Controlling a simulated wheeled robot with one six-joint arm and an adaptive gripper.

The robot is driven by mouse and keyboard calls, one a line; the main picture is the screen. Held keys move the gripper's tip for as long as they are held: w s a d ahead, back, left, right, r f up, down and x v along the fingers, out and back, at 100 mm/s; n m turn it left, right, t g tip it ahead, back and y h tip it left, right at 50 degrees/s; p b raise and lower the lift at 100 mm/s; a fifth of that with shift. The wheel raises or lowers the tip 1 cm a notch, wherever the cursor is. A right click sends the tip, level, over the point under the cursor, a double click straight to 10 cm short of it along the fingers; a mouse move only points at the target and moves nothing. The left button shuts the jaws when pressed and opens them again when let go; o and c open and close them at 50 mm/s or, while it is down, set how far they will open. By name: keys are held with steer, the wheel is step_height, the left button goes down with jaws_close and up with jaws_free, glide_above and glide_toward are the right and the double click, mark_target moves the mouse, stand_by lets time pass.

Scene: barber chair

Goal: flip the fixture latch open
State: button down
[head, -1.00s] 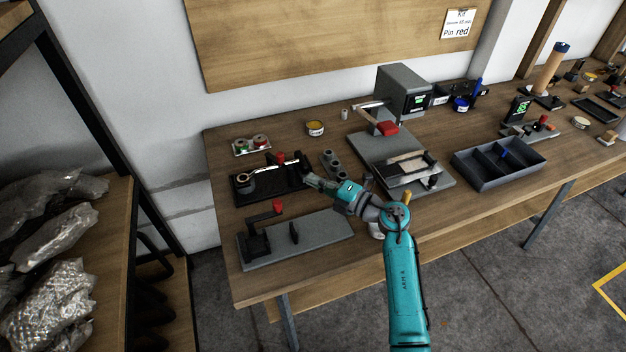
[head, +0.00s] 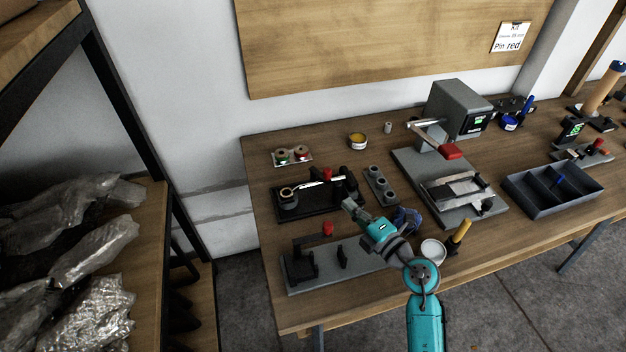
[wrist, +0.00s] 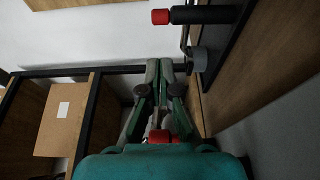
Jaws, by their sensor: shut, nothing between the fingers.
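A grey plate fixture (head: 365,262) lies at the front left of the table in the head view. It carries a black upright bracket and a dark lever with a red tip (head: 328,229), standing roughly level above the plate. I cannot tell for sure that this lever is the latch. My gripper (head: 349,205) is shut and empty, behind and to the right of the red tip, apart from it in the picture. In the wrist view the closed fingers (wrist: 167,66) point toward the shelf and wall. A red-tipped black handle (wrist: 162,17) shows beyond them at the top.
A black fixture (head: 319,204) with a red knob stands just behind my gripper. A grey block with round sockets (head: 381,185), a white bowl (head: 433,250) and a yellow handle (head: 461,231) are close to my arm. A press (head: 458,112) stands farther right.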

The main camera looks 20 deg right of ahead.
steer(key=x, duration=1)
stand_by(0.5)
steer(key=shift+d, duration=0.6)
steer(key=shift+a, duration=0.1)
